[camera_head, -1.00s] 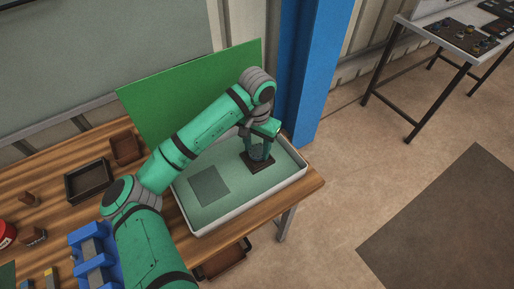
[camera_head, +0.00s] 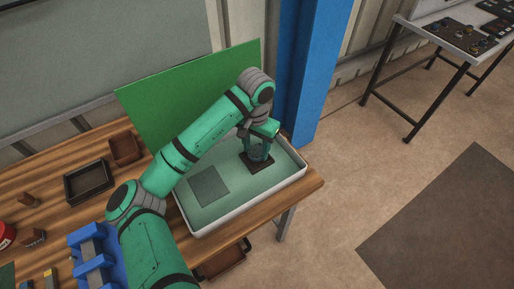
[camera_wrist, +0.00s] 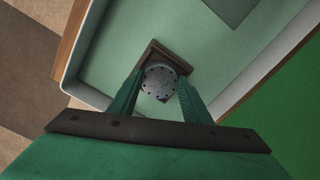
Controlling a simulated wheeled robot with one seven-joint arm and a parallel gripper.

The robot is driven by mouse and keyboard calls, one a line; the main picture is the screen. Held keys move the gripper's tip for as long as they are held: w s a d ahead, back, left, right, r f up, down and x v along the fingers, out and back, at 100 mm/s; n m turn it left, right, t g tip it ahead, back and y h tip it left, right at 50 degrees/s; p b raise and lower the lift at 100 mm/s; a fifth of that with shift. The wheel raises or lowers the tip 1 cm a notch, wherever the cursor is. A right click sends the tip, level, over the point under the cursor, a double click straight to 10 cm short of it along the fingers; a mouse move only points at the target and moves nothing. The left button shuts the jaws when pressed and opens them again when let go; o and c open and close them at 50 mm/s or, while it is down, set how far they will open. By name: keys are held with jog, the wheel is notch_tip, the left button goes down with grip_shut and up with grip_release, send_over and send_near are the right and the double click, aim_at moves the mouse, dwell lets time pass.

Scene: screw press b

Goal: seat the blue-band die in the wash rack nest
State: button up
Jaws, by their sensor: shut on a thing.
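My gripper (camera_head: 259,147) points down inside the white-rimmed tray. It is shut on a round grey die (camera_wrist: 160,82), whose top face has a ring of small dark holes. In the wrist view the two green fingers hold it from either side. No blue band shows on it. A dark square nest (camera_head: 255,165) sits on the tray floor directly below the gripper, and in the wrist view its frame (camera_wrist: 152,52) surrounds part of the die. The fingers hide much of the nest, and I cannot tell whether the die touches its floor.
The tray (camera_head: 234,219) has a pale green floor with a darker square patch (camera_head: 209,186) left of the nest. A green panel (camera_head: 190,95) stands behind it. A blue column (camera_head: 308,75) rises close behind right. Dark boxes (camera_head: 88,181) stand on the wooden table at left.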

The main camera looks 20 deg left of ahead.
jog(key=shift+s+a, duration=0.1)
jog(key=shift+d, duration=0.25)
jog(key=shift+f, duration=0.25)
jog(key=shift+f, duration=0.3)
jog(key=o, duration=1.4)
notch_tip(320, 180, up, 11)
jog(key=shift+w, duration=0.2)
